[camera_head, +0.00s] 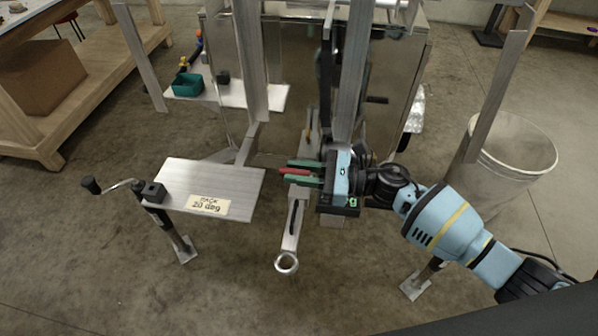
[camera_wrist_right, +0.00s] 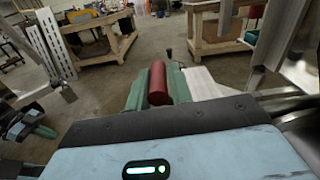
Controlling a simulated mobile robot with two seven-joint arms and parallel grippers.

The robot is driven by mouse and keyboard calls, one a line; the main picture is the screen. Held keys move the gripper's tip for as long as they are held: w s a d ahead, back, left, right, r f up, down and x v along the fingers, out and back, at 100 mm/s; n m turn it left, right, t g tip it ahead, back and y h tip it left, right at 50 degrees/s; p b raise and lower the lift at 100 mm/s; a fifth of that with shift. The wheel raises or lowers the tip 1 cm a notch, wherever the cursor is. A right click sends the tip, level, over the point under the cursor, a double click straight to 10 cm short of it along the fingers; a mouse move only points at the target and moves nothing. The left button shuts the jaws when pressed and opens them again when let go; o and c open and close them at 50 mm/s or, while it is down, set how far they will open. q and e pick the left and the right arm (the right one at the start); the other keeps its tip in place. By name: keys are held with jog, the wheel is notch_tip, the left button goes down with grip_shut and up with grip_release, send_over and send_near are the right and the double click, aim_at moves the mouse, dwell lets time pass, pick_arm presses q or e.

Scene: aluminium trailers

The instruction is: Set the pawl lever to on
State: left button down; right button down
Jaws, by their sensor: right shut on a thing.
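My right gripper (camera_head: 300,173) reaches in from the right in the head view, beside the upright post of the trailer's front. Its green fingers are shut on a red cylindrical grip (camera_head: 293,171), which I take to be the pawl lever's handle. The red grip (camera_wrist_right: 158,83) also shows between the fingers in the right wrist view. The lever's pivot and its on or off marks are hidden behind the gripper and post. A blue and green part at the left edge of the right wrist view looks like my left gripper (camera_wrist_right: 38,130); its jaws are unclear.
A metal plate (camera_head: 190,175) labelled "JACK 20 deg" lies left of the gripper, with a crank handle (camera_head: 110,187) at its left. A drawbar ends in a ring (camera_head: 287,262) below. Metal posts stand close around. A grey bin (camera_head: 515,160) stands right. Open floor lies in front.

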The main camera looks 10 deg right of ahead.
pick_arm(q)
jog(key=shift+w, duration=0.2)
pick_arm(e)
jog(key=shift+m, duration=0.4)
pick_arm(q)
jog(key=shift+s+f+b, duration=0.75)
jog(key=shift+f+b, duration=0.15)
jog(key=shift+f, duration=0.05)
pick_arm(e)
jog(key=shift+w+d+r+m, duration=0.25)
jog(key=shift+w+r+m, duration=0.15)
jog(key=shift+w+m, duration=0.45)
jog(key=shift+w+d+r+m, duration=0.3)
jog(key=shift+w+r+m, duration=0.05)
jog(key=shift+w+m, duration=0.45)
jog(key=shift+w+d+r+m, duration=0.25)
jog(key=shift+w+r+m, duration=0.15)
jog(key=shift+w+m, duration=0.45)
pick_arm(q)
jog(key=shift+w, duration=0.3)
